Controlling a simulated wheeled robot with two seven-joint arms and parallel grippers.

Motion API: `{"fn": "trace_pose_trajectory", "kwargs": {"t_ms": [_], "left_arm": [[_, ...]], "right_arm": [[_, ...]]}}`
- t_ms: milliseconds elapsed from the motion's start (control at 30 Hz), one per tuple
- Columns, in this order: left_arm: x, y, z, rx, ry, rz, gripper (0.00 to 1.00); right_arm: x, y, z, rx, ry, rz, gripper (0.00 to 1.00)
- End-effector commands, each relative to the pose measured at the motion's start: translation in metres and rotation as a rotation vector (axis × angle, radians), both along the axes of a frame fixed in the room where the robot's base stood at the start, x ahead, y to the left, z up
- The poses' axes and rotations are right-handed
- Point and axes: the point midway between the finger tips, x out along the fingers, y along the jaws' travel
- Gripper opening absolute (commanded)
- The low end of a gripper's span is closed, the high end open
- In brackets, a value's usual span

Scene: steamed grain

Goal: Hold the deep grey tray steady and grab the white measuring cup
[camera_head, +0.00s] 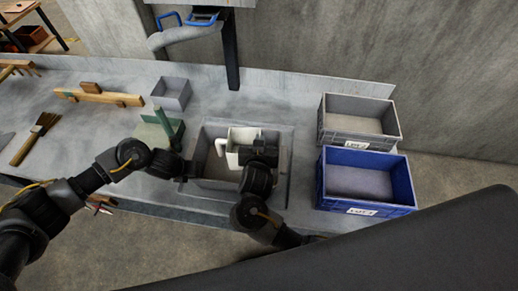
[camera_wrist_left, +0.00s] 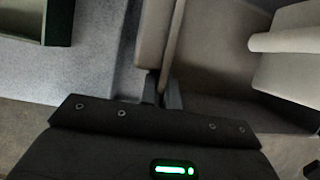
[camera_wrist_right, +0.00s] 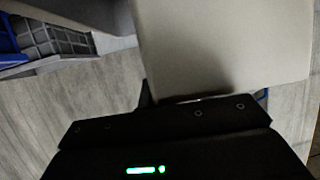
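The deep grey tray (camera_head: 212,136) stands on the bench in front of me. The white measuring cup (camera_head: 238,136) is inside the tray's outline, its handle to the left; its base is hidden. My left gripper (camera_head: 189,170) is at the tray's left wall. In the left wrist view its fingers (camera_wrist_left: 162,92) are closed on both sides of that wall (camera_wrist_left: 155,35). My right gripper (camera_head: 258,152) is at the cup's right side. In the right wrist view the cup (camera_wrist_right: 225,45) fills the upper right and hides one finger, so its grip is unclear.
A grey crate (camera_head: 358,139) and a blue crate (camera_head: 366,204) stand to the right. A small grey box (camera_head: 171,93) and a green device (camera_head: 152,134) stand left of the tray. A brush (camera_head: 36,137) and a wooden tool (camera_head: 98,97) lie further left.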

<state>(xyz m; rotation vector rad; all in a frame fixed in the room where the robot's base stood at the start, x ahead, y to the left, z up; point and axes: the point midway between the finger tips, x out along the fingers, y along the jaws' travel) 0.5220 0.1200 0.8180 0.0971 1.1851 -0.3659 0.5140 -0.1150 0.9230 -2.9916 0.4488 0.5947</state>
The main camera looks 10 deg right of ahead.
Motion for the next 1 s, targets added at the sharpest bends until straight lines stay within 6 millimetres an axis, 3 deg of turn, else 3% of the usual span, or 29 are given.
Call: {"fn": "trace_pose_trajectory", "kwargs": {"t_ms": [133,433,500,633,1000], "left_arm": [[0.000,0.000,0.001,-0.001,-0.001,0.000,0.00],[0.000,0.000,0.001,-0.001,-0.001,0.000,0.00],[0.000,0.000,0.001,-0.001,-0.001,0.000,0.13],[0.000,0.000,0.000,-0.001,-0.001,0.000,0.29],[-0.002,0.001,0.007,-0.001,-0.001,-0.002,0.29]], "right_arm": [[0.000,0.000,0.014,0.002,-0.002,0.000,0.00],[0.000,0.000,0.017,-0.001,0.000,0.000,0.00],[0.000,0.000,0.017,-0.001,0.000,0.000,0.00],[0.000,0.000,0.017,-0.001,0.000,0.000,0.00],[0.000,0.000,0.017,-0.001,0.000,0.000,0.00]]}}
